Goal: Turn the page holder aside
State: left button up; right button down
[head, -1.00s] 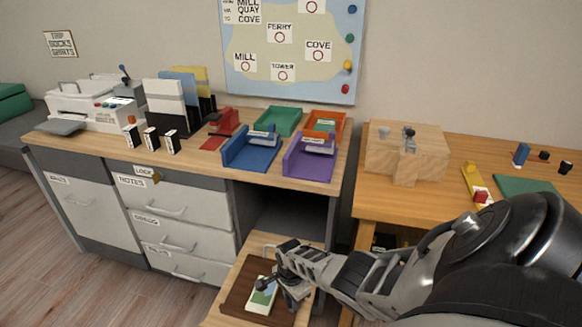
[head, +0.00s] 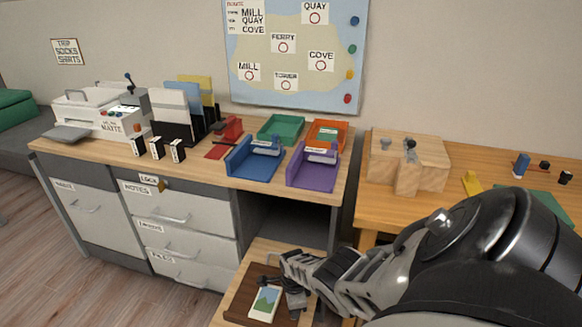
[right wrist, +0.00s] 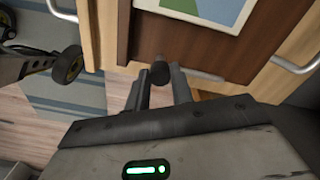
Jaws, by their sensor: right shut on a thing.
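A dark brown board (head: 236,306) lies on a low wooden surface and bears a white-edged card (head: 265,303) with a green and blue picture. The board (right wrist: 212,52) and card (right wrist: 225,8) also show in the right wrist view. My right gripper (head: 270,284) is low over the board at the card's upper edge. In the right wrist view its fingers (right wrist: 160,82) are shut on a dark round knob (right wrist: 160,70), which I take as part of the page holder. The rest of the holder is mostly hidden or too small to tell. My left gripper is not in view.
The desk above holds a blue tray (head: 252,168), a purple tray (head: 312,172), a green tray (head: 281,127) and an orange tray (head: 328,133). Drawers (head: 190,238) stand left of the low surface. A wooden block (head: 408,160) sits on the right-hand table.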

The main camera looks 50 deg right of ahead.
jog(key=shift+s+d, duration=0.1)
jog(key=shift+s, duration=0.05)
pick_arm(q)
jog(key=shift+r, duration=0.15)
pick_arm(e)
jog(key=c, duration=1.2)
grip_release()
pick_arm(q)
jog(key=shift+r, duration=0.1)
pick_arm(e)
jog(key=shift+r, duration=0.1)
jog(key=shift+r+p, duration=0.35)
jog(key=shift+p, duration=0.05)
pick_arm(q)
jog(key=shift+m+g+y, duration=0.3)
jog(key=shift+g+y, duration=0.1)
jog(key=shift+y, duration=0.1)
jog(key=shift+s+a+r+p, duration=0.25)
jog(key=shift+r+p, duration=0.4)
jog(key=shift+p, duration=1.05)
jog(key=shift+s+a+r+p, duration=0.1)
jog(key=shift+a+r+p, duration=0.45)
jog(key=shift+p, duration=1.1)
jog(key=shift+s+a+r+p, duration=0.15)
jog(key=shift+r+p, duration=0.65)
jog(key=shift+p, duration=0.9)
pick_arm(e)
notch_tip(320, 180, up, 15)
jog(key=shift+w, duration=0.2)
